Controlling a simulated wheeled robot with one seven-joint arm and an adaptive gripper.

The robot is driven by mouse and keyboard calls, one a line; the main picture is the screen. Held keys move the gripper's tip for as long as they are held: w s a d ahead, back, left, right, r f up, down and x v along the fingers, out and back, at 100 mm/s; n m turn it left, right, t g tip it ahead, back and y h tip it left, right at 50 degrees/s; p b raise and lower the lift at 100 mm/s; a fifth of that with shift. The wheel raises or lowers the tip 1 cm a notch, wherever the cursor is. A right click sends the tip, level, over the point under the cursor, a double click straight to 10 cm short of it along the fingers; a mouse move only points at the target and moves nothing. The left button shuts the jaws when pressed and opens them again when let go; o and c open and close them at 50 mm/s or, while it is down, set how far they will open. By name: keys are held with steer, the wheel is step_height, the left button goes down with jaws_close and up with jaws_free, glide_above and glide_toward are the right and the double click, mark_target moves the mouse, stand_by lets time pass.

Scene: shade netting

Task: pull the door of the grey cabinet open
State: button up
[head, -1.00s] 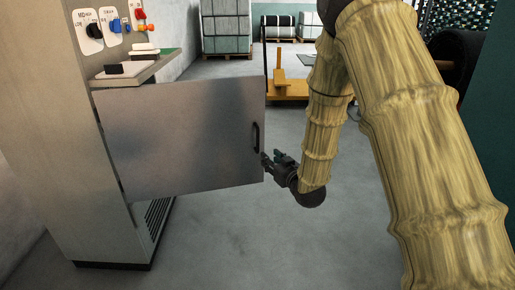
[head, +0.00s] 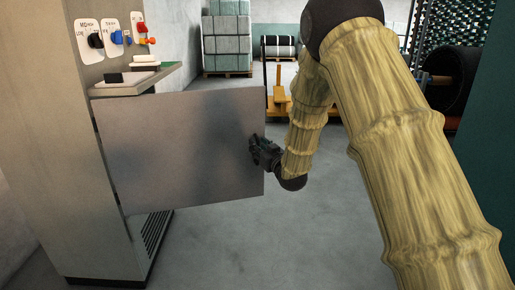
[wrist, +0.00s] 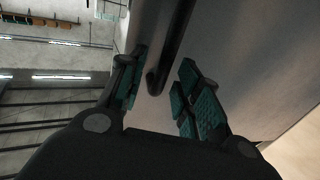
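The grey cabinet (head: 75,190) stands at the left in the head view. Its flat grey door (head: 180,150) is swung out from the cabinet front, hinged on the left. My gripper (head: 254,143) is at the door's right side and hides the handle there. In the wrist view the black bar handle (wrist: 172,50) ends between the two teal-padded fingers of my gripper (wrist: 160,95). The fingers are apart, with gaps on both sides of the bar, so the gripper is open and around the handle's end. The door surface is close to the right finger.
A ledge (head: 135,80) with switches above it juts from the cabinet over the door. A dark roll (head: 452,75) is at the right. The floor in front of the door is clear.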

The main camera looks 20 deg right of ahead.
steer(key=shift+w+a, duration=0.1)
steer(key=shift+w, duration=0.55)
steer(key=shift+c, duration=0.4)
jaws_close()
